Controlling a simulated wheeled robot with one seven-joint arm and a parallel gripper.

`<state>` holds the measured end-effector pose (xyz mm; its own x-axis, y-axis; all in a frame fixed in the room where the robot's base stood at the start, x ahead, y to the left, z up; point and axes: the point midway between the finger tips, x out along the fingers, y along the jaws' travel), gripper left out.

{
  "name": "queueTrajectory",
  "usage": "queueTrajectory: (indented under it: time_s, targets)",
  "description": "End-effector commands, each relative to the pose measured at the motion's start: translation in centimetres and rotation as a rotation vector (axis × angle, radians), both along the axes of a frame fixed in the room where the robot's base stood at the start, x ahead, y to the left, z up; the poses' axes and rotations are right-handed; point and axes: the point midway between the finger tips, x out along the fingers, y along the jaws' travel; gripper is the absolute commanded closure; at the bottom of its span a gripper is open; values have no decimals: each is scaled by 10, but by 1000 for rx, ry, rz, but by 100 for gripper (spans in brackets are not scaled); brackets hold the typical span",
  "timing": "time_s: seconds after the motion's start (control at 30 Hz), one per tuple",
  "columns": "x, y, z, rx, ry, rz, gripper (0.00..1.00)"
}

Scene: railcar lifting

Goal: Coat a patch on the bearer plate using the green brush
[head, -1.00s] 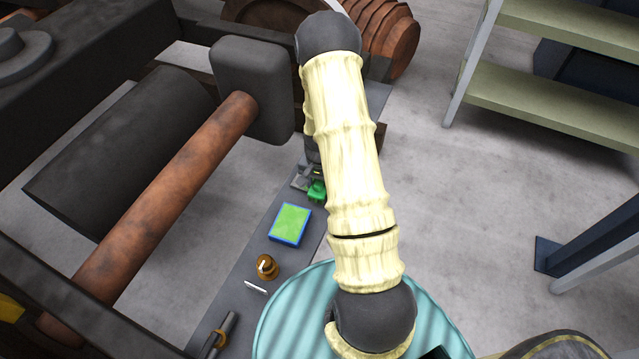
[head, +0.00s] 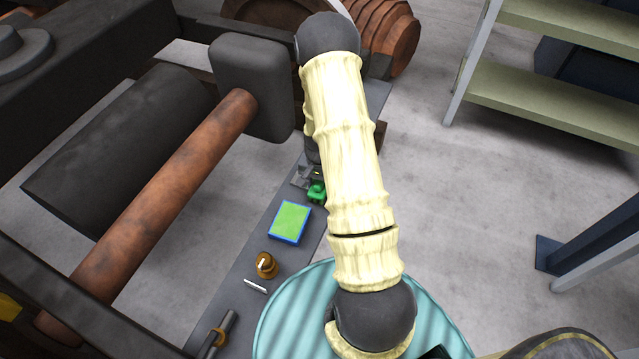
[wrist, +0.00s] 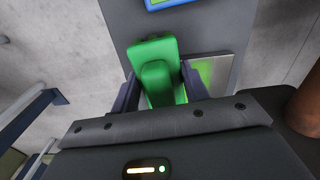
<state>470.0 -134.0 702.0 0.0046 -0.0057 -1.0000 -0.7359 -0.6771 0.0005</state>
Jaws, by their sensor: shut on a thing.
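The green brush (wrist: 158,72) is held between the two fingers of my gripper (wrist: 160,92) in the wrist view. Its green body also shows in the head view (head: 317,192), partly behind my pale arm. A light metal plate (wrist: 226,72), which looks like the bearer plate, lies just right of the brush in the wrist view. A green patch (wrist: 206,70) shows on it, partly hidden by my right finger. I cannot tell whether the brush touches the plate. My gripper is mostly hidden in the head view.
A blue-edged green pad (head: 290,222), a brown pot (head: 266,265), a white stick (head: 255,286) and a dark rod (head: 221,334) lie on the long grey board (head: 238,290). The rusty axle (head: 165,190) runs left of it. A teal round top (head: 285,325) stands close right.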

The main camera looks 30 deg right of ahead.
Motion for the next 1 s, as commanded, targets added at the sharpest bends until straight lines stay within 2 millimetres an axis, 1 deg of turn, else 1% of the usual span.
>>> queueTrajectory:
  time_s: [0.37, 0.47, 1.0]
  targets:
    - [0, 0, -7, 0, 0, 0, 73]
    - [1, -1, -6, -1, -1, 0, 73]
    - [22, -28, -4, 0, 0, -1, 73]
